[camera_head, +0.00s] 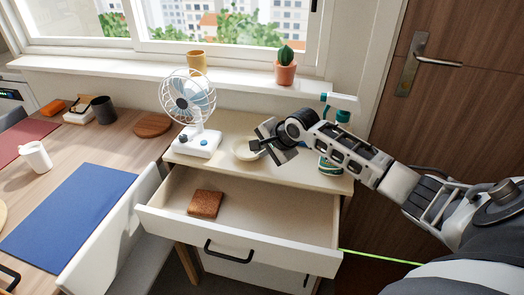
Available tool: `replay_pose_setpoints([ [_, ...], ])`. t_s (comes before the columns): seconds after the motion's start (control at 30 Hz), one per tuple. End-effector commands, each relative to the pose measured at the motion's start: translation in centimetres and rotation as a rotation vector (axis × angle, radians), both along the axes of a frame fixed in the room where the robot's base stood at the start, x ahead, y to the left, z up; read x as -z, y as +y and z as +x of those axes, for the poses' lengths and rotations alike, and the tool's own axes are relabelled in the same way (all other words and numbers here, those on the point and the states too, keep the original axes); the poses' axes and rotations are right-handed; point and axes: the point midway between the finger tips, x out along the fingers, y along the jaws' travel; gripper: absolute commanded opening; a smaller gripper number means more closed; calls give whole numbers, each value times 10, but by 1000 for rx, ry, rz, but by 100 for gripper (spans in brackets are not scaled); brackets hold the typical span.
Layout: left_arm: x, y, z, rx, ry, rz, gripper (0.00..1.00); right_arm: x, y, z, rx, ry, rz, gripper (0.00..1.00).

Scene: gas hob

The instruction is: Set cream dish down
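The cream dish (241,151) is a shallow round dish at the top of the drawer cabinet (226,123), just right of the white fan. It looks level and low over the top; I cannot tell whether it rests there fully. My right gripper (259,146) reaches in from the right, with its fingertips at the dish's right rim, hiding part of it. I cannot see whether the fingers are closed on the rim. My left gripper is out of view.
A white fan (198,143) stands left of the dish. A green and white object (341,104) is behind my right arm. The open drawer (270,211) holds a brown square item (205,203). A potted cactus (286,72) and a yellow cup (197,61) stand on the sill.

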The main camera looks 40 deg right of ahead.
Motion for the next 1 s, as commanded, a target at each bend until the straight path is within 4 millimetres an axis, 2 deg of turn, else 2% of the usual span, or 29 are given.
replay_pose_setpoints([
  [0.1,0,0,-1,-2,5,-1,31,2,0,0,1,0,1,0],
  [0.17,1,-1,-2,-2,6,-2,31,2,0,0,1,0,1,19],
  [0.2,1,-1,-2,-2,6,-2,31,2,0,0,1,0,1,24],
  [0.57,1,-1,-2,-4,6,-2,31,-3,-1,-3,1,1,-1,24],
  [0.67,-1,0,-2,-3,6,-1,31,-14,-3,-11,1,0,-2,24],
  [1.0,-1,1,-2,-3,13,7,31,-69,-11,-56,-1,0,-4,24],
])
